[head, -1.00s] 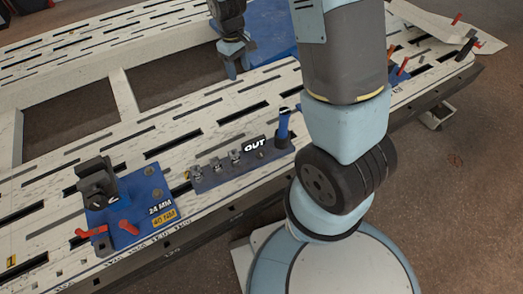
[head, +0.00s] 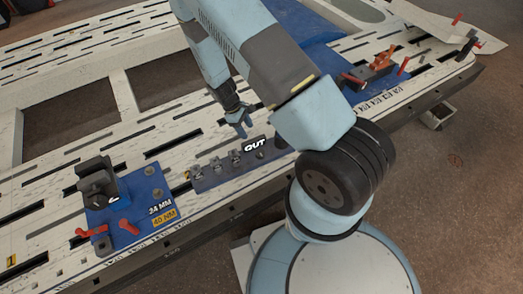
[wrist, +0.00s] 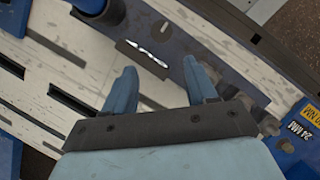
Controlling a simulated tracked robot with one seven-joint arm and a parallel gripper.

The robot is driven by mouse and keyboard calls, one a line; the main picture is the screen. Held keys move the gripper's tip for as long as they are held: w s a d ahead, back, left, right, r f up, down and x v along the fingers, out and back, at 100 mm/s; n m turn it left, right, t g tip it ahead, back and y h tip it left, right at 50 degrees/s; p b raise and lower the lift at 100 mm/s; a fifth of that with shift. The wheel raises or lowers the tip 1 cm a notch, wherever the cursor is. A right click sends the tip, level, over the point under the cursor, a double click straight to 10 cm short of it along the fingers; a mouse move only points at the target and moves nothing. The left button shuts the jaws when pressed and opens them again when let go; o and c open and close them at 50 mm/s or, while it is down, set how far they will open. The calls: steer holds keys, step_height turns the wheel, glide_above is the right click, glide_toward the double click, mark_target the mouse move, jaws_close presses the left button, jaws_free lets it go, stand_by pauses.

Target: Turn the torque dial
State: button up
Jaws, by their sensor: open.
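My gripper (head: 240,130) hangs above the grey-blue rack (head: 215,176) in the head view, just left of the OUT label. In the wrist view my gripper (wrist: 161,80) is open, with nothing between its blue fingers. The OUT label (wrist: 143,57) lies beyond the fingertips. A blue upright tool with a round end (wrist: 103,9) is at the top edge of the wrist view; my arm mostly hides it in the head view. The blue block (head: 130,207) at left carries labels 24 MM and 40 NM.
Several small sockets (head: 216,164) stand along the rack under the gripper. A dark clamp (head: 95,182) and red levers (head: 125,227) are on the blue block. The slotted frame (head: 60,140) is mostly bare.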

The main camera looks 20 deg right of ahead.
mark_target(260, 152)
steer(key=x, duration=1.5)
steer(key=shift+c, duration=0.4)
